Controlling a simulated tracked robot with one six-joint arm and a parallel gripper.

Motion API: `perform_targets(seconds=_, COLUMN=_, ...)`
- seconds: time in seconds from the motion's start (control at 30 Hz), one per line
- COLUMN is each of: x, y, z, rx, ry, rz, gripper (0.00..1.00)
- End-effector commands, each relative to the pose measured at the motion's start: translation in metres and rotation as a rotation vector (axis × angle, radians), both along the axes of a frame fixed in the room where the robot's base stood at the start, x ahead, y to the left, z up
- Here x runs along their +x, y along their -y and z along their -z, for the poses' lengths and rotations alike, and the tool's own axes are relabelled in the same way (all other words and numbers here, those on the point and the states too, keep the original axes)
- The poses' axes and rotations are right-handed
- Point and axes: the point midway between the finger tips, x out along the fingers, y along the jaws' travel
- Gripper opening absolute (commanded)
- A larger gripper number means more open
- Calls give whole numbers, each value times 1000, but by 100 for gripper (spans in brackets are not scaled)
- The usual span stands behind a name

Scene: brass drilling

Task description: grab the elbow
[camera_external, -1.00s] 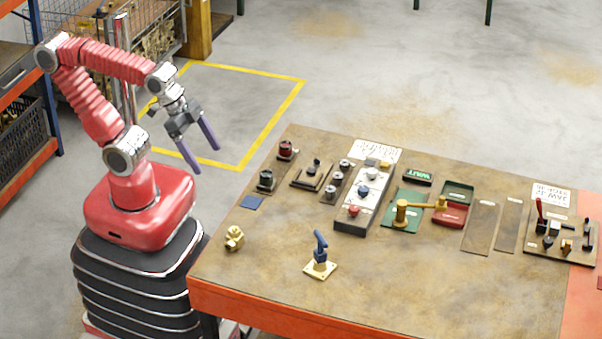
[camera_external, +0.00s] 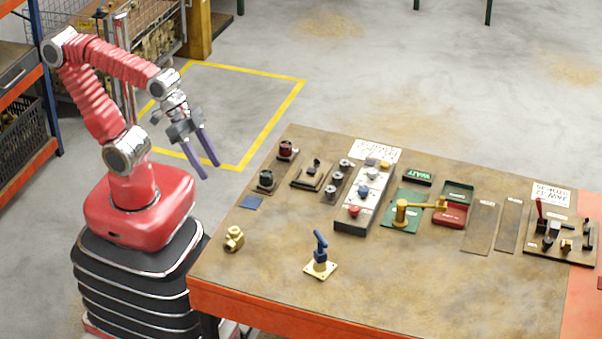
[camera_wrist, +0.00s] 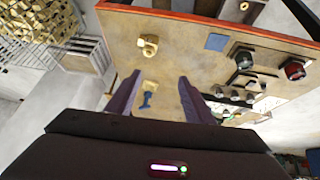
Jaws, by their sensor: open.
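The elbow is a small brass fitting (camera_external: 233,238) lying on the left end of the workbench, near its front edge. It also shows in the wrist view (camera_wrist: 148,45), above and between my fingers. My gripper (camera_external: 212,172) is open and empty, in the air left of the bench, above and behind the elbow in the outside view. Its two purple fingers also frame the wrist view (camera_wrist: 158,84). Nothing touches the elbow.
A grey block with buttons (camera_external: 362,203) is farther right. The bench around the elbow is clear.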

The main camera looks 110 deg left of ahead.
Motion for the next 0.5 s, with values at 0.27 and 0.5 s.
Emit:
perform_targets(seconds=0.27, x=59, y=100, z=-8, rx=-241, ry=148, rz=67, gripper=48)
perform_targets(seconds=0.5, x=95, y=164, z=-9, rx=-399, ry=247, rz=12, gripper=48)
